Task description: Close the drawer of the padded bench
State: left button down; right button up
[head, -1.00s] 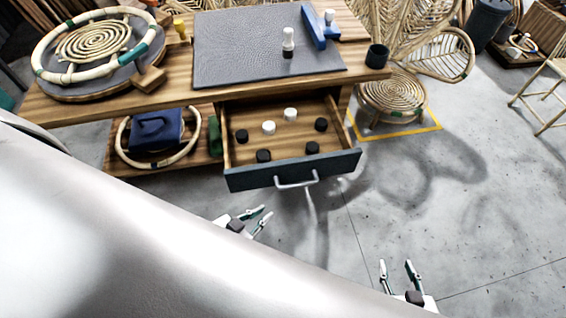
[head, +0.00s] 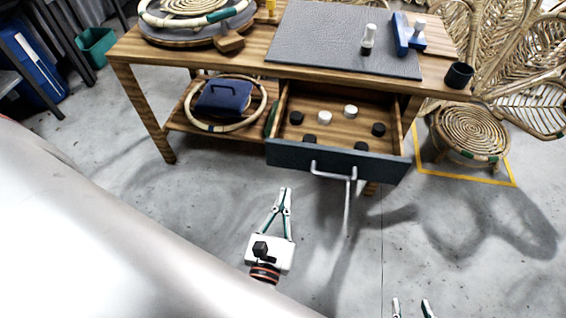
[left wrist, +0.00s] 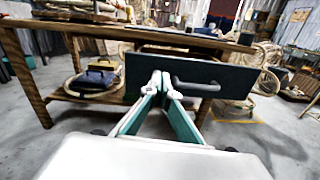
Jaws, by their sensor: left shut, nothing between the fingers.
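The padded bench (head: 350,42) is a wooden table with a grey pad on top. Its drawer (head: 337,160) is pulled out, with a dark front and a pale bar handle (head: 333,173). Several black and white pieces lie in the drawer. My left gripper (head: 285,190) is shut and empty, in front of and below the drawer front, left of the handle. In the left wrist view the drawer front (left wrist: 220,75) stands just beyond the shut fingertips (left wrist: 160,76); contact cannot be told. My right gripper (head: 411,303) shows only its two separated fingertips at the bottom edge.
On the bench top are a blue tool (head: 402,34), a white-topped piece (head: 368,38) and a dark cup (head: 458,75). A lower shelf holds a blue case (head: 223,97) inside a ring. A rattan seat (head: 469,130) stands right. The floor in front is clear.

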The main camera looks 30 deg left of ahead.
pick_arm(q)
jog(key=n, duration=0.1)
send_near(293, 147)
jog(key=shift+n+y, duration=0.3)
jog(key=shift+y, duration=0.1)
jog(key=x, duration=0.6)
jog(key=shift+w+d+f+p, duration=0.1)
jog(key=shift+w+p, duration=0.1)
jog(key=shift+p, duration=0.15)
jog(key=shift+w, duration=0.25)
jog(key=shift+w, duration=0.1)
